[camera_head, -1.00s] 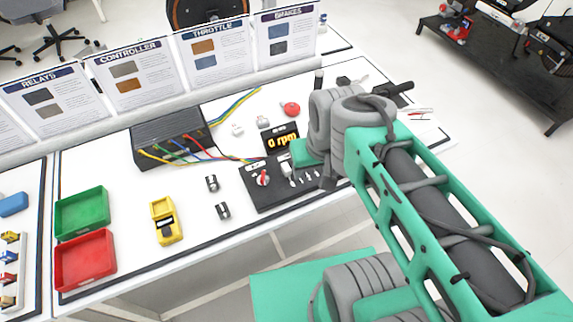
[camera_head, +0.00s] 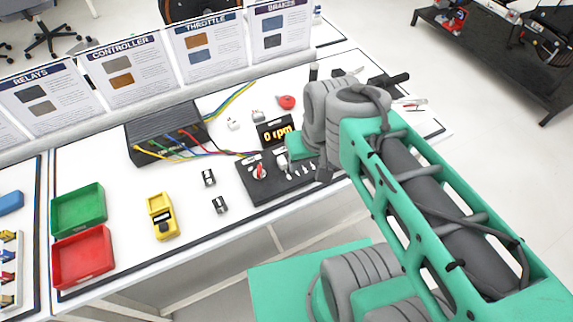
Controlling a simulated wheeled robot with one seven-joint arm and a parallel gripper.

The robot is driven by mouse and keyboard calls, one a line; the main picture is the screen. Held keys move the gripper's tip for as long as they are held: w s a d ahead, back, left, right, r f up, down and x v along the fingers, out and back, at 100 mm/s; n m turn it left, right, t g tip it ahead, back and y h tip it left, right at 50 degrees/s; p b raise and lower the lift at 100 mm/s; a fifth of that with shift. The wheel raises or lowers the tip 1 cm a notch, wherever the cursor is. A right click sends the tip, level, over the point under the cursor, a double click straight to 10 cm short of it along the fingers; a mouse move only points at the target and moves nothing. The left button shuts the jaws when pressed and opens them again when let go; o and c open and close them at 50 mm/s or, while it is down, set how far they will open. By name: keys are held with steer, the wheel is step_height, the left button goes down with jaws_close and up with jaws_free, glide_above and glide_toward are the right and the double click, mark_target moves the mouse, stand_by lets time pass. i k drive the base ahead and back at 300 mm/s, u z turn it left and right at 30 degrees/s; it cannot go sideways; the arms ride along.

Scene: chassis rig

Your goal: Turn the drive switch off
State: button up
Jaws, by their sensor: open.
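A black control panel (camera_head: 262,190) lies at the front of the white table. It carries a red rotary knob (camera_head: 259,171) with a white pointer, a pale switch or lever (camera_head: 282,161), and several small toggle switches (camera_head: 299,170) to its right. I cannot read which control is the drive switch, and the labels are too small.
A black controller box (camera_head: 165,132) with coloured wires stands behind left. A yellow meter (camera_head: 163,216), a green tray (camera_head: 78,211), a red tray (camera_head: 82,257) and two small dark parts (camera_head: 208,178) lie left. A red button (camera_head: 286,102) sits behind the display. Upright posters line the back.

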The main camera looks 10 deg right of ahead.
mark_target(260, 174)
steer(key=z, duration=1.65)
steer(key=k, duration=0.8)
steer(key=u, duration=1.7)
steer(key=i, duration=0.5)
